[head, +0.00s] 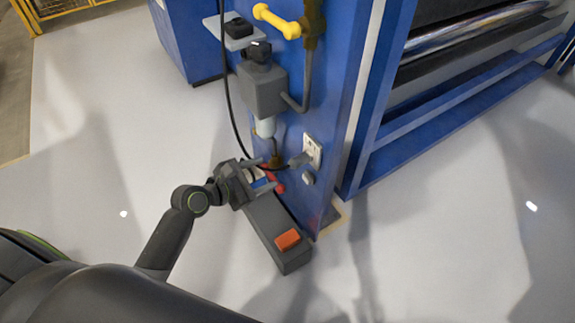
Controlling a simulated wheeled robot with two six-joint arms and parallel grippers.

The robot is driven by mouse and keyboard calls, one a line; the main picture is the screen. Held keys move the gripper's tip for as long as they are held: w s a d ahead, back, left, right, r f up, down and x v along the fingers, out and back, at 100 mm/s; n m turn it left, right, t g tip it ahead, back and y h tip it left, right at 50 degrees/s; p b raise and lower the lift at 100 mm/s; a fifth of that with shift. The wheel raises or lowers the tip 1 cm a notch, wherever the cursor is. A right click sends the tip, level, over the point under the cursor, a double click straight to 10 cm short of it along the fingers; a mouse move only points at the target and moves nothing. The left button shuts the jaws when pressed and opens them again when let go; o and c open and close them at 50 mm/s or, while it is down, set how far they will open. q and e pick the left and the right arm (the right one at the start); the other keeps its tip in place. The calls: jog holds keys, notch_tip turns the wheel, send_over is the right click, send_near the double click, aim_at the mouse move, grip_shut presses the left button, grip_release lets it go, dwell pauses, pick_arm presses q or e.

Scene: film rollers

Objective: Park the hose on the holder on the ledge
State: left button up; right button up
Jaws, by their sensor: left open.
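The ledge (224,42) is a small pale shelf on the left side of the blue machine column, with a black holder-like block (238,28) on it. A red piece (278,184) below a brass fitting (275,160) may be the hose end. My left gripper (264,176) is open beside the column's lower part, its fingers pointing right toward the red piece. Whether it touches the red piece is unclear. My right gripper is out of view.
A grey filter-like unit (262,90) and a yellow handle (277,20) project from the column above my gripper. A white socket (313,150) is to the right. The floor at left is clear.

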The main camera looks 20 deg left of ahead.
aim_at(290, 165)
pick_arm(q)
jog(key=b+x, duration=0.2)
jog(key=x, duration=1)
jog(key=shift+w+d+f, duration=0.1)
jog(key=shift+w+d, duration=0.1)
jog(key=shift+w, duration=0.1)
jog(key=shift+w+d+f, duration=0.2)
jog(key=shift+w+d, duration=0.1)
jog(key=shift+w, duration=0.25)
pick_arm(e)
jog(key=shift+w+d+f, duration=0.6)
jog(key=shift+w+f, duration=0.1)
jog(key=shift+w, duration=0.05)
pick_arm(q)
jog(key=c, duration=1)
jog(key=shift+c, duration=0.5)
jog(key=shift+s+a, duration=0.1)
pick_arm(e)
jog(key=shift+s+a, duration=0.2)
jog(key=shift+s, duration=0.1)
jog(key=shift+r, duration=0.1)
